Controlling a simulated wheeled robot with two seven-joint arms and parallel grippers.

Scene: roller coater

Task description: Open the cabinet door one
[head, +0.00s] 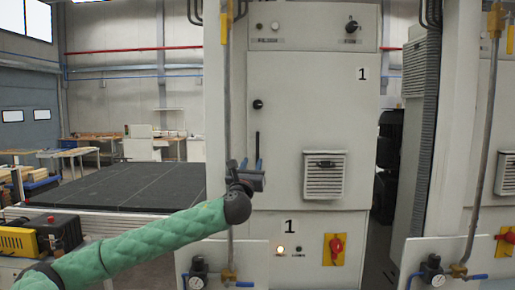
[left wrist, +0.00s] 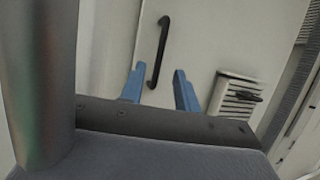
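The cabinet door marked 1 (head: 320,120) is a pale grey panel standing upright and looks shut. Its black vertical handle (head: 257,146) is on the door's left side, below a round black knob (head: 258,104). In the left wrist view the handle (left wrist: 159,52) stands ahead, with its lower end between the two blue fingertips as seen from there. My left gripper (left wrist: 158,86) has its fingers spread apart with nothing held between them. In the head view my left gripper (head: 252,166) is at the handle's lower end; whether it touches cannot be told. My right gripper is not in view.
A vented box (head: 324,176) sits on the door right of the handle. A vertical pipe (head: 229,130) runs close left of the door. Below are a lit button (head: 281,249) and a red switch on a yellow plate (head: 336,248). A dark flat bed (head: 120,188) lies to the left.

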